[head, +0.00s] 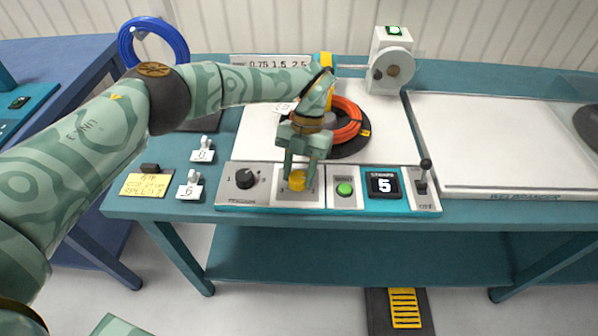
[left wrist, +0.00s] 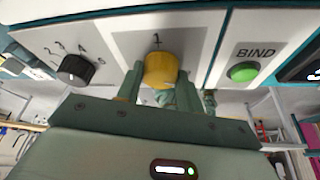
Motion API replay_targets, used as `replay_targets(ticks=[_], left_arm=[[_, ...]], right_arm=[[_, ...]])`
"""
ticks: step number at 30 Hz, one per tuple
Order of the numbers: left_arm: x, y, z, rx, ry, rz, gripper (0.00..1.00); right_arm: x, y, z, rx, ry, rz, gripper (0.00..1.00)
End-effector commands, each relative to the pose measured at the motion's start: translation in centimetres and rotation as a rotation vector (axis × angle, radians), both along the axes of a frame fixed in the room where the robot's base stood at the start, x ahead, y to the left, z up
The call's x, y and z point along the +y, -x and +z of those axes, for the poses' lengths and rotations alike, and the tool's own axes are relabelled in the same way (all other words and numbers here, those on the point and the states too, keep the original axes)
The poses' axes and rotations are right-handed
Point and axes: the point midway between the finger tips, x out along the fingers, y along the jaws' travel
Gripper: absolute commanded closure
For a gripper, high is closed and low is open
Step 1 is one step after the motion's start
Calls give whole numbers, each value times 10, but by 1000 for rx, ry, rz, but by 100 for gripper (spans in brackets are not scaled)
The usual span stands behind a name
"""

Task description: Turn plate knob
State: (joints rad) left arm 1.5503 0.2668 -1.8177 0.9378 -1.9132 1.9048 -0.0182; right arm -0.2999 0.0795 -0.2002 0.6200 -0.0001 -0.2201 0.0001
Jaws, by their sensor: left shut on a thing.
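The yellow plate knob (head: 297,181) sits on a white panel of the control strip at the bench's front edge. My left gripper (head: 299,180) reaches down from above with a finger on either side of it and is shut on it. In the left wrist view the yellow knob (left wrist: 160,70) shows between the two green fingers (left wrist: 158,88), with a "1" mark on the panel beside it. The knob's pointer is not clear to me. My right gripper is not in view.
A black knob (head: 244,178) is left of the yellow one. A green button (head: 344,189), a display reading 5 (head: 384,185) and a lever (head: 423,177) are to the right. An orange cable coil (head: 346,120) lies behind my gripper.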

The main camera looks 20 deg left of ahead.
Motion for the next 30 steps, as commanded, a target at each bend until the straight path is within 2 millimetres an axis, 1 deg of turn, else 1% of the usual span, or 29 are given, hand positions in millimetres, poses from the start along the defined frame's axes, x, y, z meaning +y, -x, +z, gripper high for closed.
replay_targets(ticks=[6, 12, 28, 29, 30], left_arm=[[-1, 0, -1, -1, -1, -116, 86], [-1, 0, 0, 0, 0, -173, 86], [-1, 1, 0, 1, 0, -194, 86], [-1, 1, 0, 1, 1, -193, 55], [-1, 1, 0, 1, 1, -193, 44]], right_arm=[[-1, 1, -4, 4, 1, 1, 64], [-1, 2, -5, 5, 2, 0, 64], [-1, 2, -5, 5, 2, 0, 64], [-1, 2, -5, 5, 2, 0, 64], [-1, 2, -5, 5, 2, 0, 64]])
